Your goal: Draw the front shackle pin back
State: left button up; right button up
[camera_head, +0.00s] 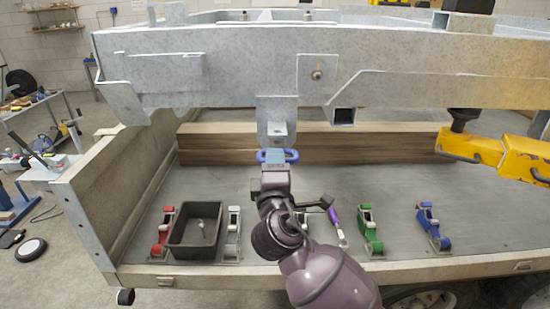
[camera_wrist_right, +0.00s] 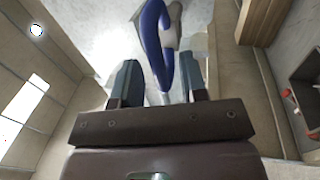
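The blue-purple shackle (camera_head: 292,156) hangs at the lower end of the grey bracket (camera_head: 276,110) under the trailer frame. In the right wrist view its blue bow (camera_wrist_right: 153,45) rises between and beyond my fingers. A narrow grey piece, perhaps the pin (camera_wrist_right: 164,98), shows between the fingers; its ends are hidden. My right gripper (camera_head: 276,160) reaches up to the shackle from below. In the right wrist view the right gripper (camera_wrist_right: 160,85) has its two fingers apart, one on each side of the shackle, with gaps showing. My left gripper is not in view.
The galvanized frame beam (camera_head: 220,75) spans above. Below, a grey-floored bed holds a black bin (camera_head: 178,237), a purple-handled tool (camera_head: 335,222), and red, green (camera_head: 370,230) and blue (camera_head: 432,227) ratchets. A yellow machine arm (camera_head: 485,150) juts in from the right.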

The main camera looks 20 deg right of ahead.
jog(key=shift+w+d+r, duration=0.15)
jog(key=shift+w+d, duration=0.05)
jog(key=shift+w, duration=0.45)
jog(key=shift+c, duration=0.4)
grip_shut()
